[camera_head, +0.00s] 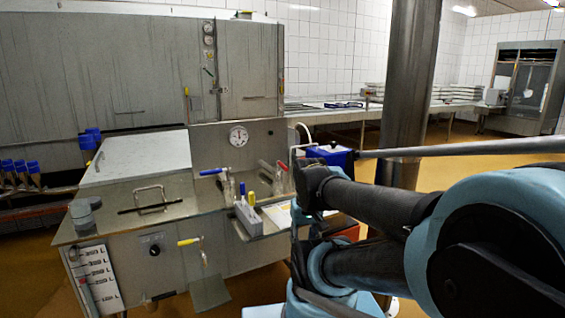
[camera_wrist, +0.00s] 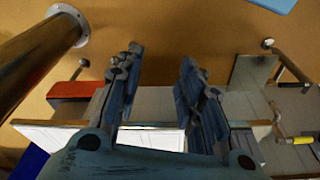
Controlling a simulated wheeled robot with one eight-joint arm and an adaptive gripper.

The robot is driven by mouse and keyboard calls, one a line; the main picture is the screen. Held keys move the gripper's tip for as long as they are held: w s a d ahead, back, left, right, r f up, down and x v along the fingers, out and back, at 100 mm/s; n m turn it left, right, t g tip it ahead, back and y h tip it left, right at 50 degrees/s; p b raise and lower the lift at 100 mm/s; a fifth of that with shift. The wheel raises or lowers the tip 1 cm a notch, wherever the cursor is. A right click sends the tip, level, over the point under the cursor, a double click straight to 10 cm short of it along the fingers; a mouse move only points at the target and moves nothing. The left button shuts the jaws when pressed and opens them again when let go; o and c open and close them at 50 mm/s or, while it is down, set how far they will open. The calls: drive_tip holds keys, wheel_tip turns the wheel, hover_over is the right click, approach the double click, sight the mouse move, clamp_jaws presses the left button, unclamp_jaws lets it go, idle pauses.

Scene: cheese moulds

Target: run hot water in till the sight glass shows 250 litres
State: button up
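The steel vat's sight glass scale (camera_head: 98,279) is a white board with litre marks at the vat's lower left front in the head view. Its numbers and the level are too small to read surely. A blue-handled tap (camera_head: 212,171) stands at the vat's back edge. A yellow-handled valve (camera_head: 188,241) is on the vat's front; a yellow handle also shows in the wrist view (camera_wrist: 303,140). My gripper (camera_wrist: 160,58) is open and empty, its two fingers apart above a pale shelf. No water stream is visible.
A round dial (camera_head: 238,136) is on the panel behind the vat. A steel post (camera_head: 408,80) stands right of centre. A blue box (camera_head: 330,154) lies behind my arm. A red box (camera_wrist: 76,91) is beside the shelf in the wrist view. Open floor shows beyond.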

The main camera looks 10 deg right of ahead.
drive_tip(key=w+r+g+y, duration=0.1)
drive_tip(key=w+r, duration=1.5)
drive_tip(key=r, duration=0.4)
drive_tip(key=w+d+r+n+g+y, duration=0.1)
drive_tip(key=w+d+r, duration=0.1)
drive_tip(key=w+r, duration=0.55)
drive_tip(key=w+d+r+n+g, duration=0.1)
drive_tip(key=w+r, duration=0.3)
drive_tip(key=w, duration=0.7)
drive_tip(key=a+f, duration=0.1)
drive_tip(key=f, duration=0.4)
drive_tip(key=a+f, duration=0.1)
drive_tip(key=f, duration=0.5)
drive_tip(key=a+f, duration=0.1)
drive_tip(key=f, duration=0.5)
drive_tip(key=shift+s, duration=0.4)
clamp_jaws()
